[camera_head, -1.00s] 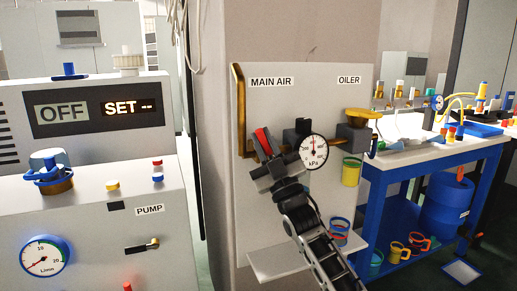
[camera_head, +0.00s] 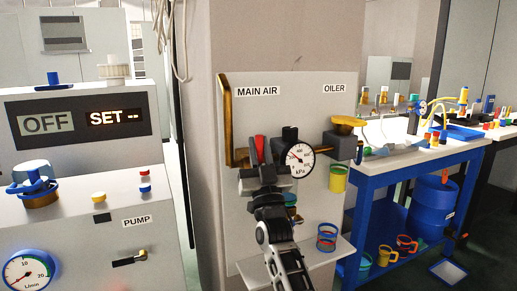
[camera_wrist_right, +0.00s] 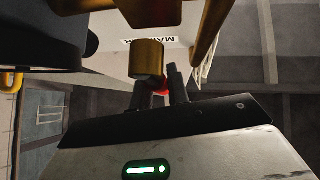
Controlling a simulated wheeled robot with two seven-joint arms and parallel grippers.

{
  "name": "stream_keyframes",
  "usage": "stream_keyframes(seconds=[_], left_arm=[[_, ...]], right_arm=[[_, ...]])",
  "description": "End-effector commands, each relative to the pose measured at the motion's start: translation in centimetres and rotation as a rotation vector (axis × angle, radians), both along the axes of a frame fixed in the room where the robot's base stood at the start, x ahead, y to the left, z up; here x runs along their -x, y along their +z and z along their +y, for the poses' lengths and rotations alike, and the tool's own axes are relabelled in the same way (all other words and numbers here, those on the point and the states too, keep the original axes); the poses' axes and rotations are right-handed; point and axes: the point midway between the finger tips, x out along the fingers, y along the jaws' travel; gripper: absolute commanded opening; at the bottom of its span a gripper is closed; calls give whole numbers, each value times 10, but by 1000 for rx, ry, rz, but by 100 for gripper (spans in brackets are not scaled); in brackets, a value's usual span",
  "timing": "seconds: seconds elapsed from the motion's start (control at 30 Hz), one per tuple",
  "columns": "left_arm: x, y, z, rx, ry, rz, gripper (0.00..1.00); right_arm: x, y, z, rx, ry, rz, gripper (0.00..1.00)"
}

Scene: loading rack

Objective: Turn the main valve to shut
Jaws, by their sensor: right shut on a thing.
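The main valve's red handle (camera_head: 260,143) is on the light panel under the MAIN AIR label (camera_head: 257,91). It stands nearly upright. My right gripper (camera_head: 262,157) is shut on this handle, with one dark finger on each side. In the right wrist view, a bit of red handle (camera_wrist_right: 161,92) shows between the fingers (camera_wrist_right: 160,84), just below a brass cylinder (camera_wrist_right: 147,60). Most of the valve body is hidden behind the gripper. My left gripper is not in view.
A round kPa gauge (camera_head: 300,160) sits close right of the gripper. The oiler (camera_head: 346,127) with its yellow top is further right. A brass pipe (camera_head: 226,115) runs along the panel's left edge. A pump console (camera_head: 90,215) stands left; a blue bench (camera_head: 370,185) stands right.

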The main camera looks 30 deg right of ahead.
Motion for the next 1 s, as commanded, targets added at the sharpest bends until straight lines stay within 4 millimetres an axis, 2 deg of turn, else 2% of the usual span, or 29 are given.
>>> stream_keyframes(seconds=[0.2,0.23,0.3,0.67,0.77,1.0], left_arm=[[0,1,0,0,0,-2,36],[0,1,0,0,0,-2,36],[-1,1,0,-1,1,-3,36],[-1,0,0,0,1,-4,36],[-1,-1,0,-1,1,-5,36],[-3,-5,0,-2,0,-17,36]], right_arm=[[0,0,0,0,0,0,0],[0,0,0,0,0,0,25],[0,0,0,1,-1,0,39],[4,-5,1,1,0,1,39],[12,-16,5,1,1,4,39],[49,-56,18,1,1,4,39]])
